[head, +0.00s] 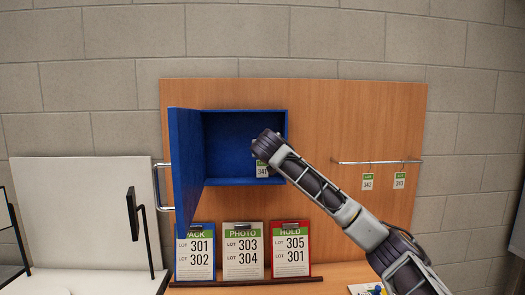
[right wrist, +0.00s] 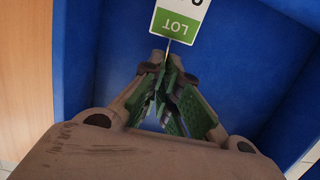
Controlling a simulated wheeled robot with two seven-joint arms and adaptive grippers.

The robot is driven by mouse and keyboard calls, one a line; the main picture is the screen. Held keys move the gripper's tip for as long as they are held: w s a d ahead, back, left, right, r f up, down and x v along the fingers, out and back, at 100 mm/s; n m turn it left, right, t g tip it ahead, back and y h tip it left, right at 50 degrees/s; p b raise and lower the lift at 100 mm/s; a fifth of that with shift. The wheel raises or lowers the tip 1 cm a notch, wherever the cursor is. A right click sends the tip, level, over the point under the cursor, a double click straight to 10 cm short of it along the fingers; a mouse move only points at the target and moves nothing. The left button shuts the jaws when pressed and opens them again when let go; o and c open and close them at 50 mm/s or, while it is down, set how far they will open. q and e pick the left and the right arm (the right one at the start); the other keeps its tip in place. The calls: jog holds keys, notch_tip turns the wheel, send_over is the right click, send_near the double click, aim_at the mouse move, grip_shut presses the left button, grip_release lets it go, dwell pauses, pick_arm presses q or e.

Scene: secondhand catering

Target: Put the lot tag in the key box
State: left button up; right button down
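The blue key box (head: 230,140) is mounted on the wooden panel with its door (head: 186,165) swung open to the left. My right gripper (head: 263,150) is at the right part of the box opening. The lot tag (head: 262,169), white with a green band and reading about 341, hangs just below it. In the right wrist view my right gripper's fingertips (right wrist: 170,66) are together on the thin loop of the lot tag (right wrist: 181,18), with blue box walls around them. Whether the tag touches the box is not clear. My left gripper is out of view.
A rail (head: 378,162) at right carries two more tags (head: 367,181) (head: 399,180). Below the box stand PACK (head: 195,252), PHOTO (head: 243,251) and HOLD (head: 290,250) boards on a ledge. A dark screen (head: 133,215) stands at left.

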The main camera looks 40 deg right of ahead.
jog(key=shift+f, duration=0.4)
jog(key=c, duration=1.6)
grip_release()
jog(key=shift+o, duration=0.2)
jog(key=shift+s+a, duration=0.1)
jog(key=v, duration=1.1)
jog(key=shift+s+a, duration=0.15)
jog(key=shift+s, duration=0.2)
